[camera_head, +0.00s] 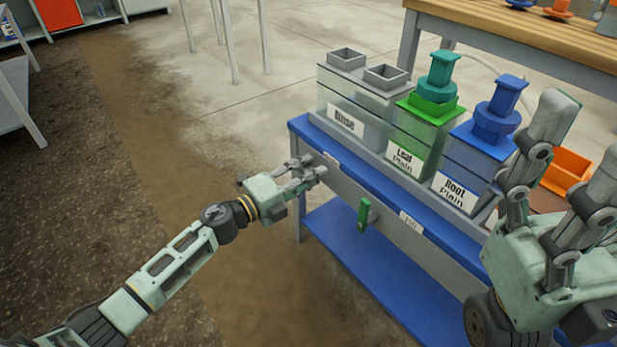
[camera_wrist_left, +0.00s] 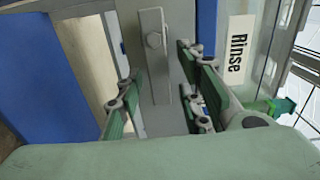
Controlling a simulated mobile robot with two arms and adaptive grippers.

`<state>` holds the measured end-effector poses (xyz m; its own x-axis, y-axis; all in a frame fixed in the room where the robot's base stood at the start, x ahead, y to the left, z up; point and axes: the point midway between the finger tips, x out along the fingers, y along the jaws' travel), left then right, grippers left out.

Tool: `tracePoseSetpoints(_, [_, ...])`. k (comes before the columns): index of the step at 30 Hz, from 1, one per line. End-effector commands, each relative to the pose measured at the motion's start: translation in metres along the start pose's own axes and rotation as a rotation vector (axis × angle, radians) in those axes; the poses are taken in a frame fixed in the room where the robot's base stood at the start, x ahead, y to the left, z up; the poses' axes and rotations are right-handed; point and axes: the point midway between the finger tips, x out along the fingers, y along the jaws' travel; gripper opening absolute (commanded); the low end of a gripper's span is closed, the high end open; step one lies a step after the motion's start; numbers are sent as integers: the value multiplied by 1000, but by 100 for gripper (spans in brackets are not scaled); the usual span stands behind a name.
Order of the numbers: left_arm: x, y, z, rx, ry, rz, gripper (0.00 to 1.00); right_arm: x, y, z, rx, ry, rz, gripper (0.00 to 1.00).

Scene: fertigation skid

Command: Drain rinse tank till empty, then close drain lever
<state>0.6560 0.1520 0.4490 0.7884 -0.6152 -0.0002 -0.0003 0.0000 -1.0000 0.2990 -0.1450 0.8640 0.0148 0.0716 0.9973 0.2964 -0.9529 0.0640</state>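The rinse tank (camera_head: 327,102) is a translucent box with a "Rinse" label and grey open-topped parts on its lid, at the left end of the blue bench. Its liquid level cannot be told. In the left wrist view a grey lever (camera_wrist_left: 153,45) with a bolt stands between the fingers of my left gripper (camera_wrist_left: 160,104), beside a "Rinse" tag (camera_wrist_left: 236,50). The fingers are open, with space on both sides of the lever. In the head view my left gripper (camera_head: 308,173) is at the bench front and hides the lever. My right gripper (camera_head: 573,150) is open and empty at right.
A green lever (camera_head: 364,215) hangs on the bench front, right of my left gripper. The Leaf tank (camera_head: 424,135) and Root tank (camera_head: 478,160) stand beside the rinse tank. The floor left of the bench is clear.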

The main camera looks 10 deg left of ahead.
Motion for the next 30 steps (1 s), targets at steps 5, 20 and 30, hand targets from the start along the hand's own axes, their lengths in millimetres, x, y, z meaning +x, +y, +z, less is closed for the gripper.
tracePoseSetpoints(5, [0, 0, 0, 0, 0, 0, 32, 1, 0, -1, 0, 3, 1, 71])
tracePoseSetpoints(20, [0, 0, 0, 0, 1, 0, 0, 1, 0, -2, 0, 4, 2, 71])
tracePoseSetpoints(30, [0, 0, 0, -2, 1, 1, 0, 2, 0, -1, 0, 3, 2, 71])
